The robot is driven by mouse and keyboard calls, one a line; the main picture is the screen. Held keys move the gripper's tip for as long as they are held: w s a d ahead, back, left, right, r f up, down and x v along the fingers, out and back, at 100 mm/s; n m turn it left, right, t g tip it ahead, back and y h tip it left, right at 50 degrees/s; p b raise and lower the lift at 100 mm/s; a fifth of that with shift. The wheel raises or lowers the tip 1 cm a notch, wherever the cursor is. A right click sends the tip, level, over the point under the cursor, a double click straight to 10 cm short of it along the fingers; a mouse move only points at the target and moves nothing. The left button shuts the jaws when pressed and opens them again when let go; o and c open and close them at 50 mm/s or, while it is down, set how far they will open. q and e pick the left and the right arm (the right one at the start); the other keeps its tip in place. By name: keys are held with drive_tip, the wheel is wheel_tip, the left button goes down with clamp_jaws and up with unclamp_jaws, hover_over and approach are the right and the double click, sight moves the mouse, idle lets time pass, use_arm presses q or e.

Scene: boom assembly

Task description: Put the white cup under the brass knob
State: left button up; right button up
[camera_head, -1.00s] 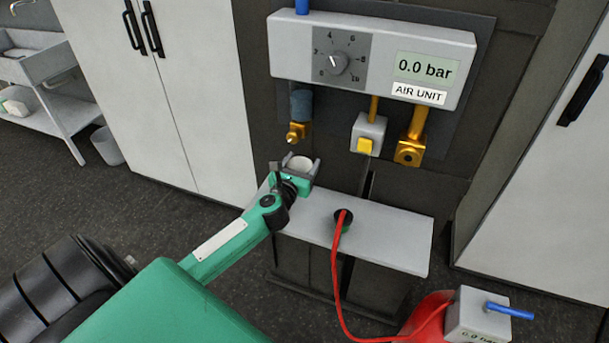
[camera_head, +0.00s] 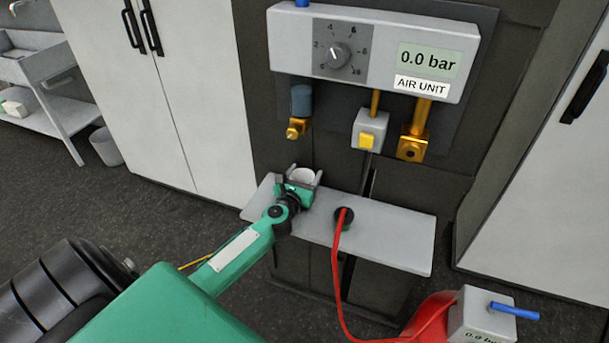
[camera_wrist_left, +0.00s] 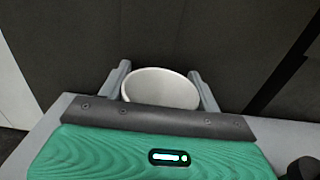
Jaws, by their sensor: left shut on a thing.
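The white cup (camera_head: 302,176) is between the fingers of my left gripper (camera_head: 304,179), which is shut on it. In the left wrist view the cup (camera_wrist_left: 161,88) sits upright between the two grey fingers (camera_wrist_left: 160,92), its rim facing up. The gripper is over the left part of the grey shelf; whether the cup touches the shelf is hidden. The brass knob (camera_head: 297,128) hangs below a blue-grey cylinder under the air unit, above the cup and slightly to its left in the head view. My right gripper is not in view.
The air unit (camera_head: 432,28) reads 0.0 bar and carries a yellow button (camera_head: 367,141) and a brass fitting (camera_head: 412,148). The shelf's right part is clear.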

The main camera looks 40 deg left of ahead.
use_arm(q)
drive_tip(key=o, duration=1)
drive_tip(key=shift+f, duration=0.15)
drive_tip(key=shift+o, duration=0.2)
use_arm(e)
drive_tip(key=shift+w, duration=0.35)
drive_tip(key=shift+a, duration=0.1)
use_arm(q)
drive_tip(key=shift+s+d, duration=0.1)
drive_tip(key=shift+s, duration=0.1)
drive_tip(key=v, duration=1)
drive_tip(key=shift+s+d+b, duration=0.1)
drive_tip(key=shift+s+b, duration=0.05)
drive_tip(key=shift+b, duration=0.15)
drive_tip(key=shift+s+d, duration=0.1)
drive_tip(key=shift+s, duration=0.5)
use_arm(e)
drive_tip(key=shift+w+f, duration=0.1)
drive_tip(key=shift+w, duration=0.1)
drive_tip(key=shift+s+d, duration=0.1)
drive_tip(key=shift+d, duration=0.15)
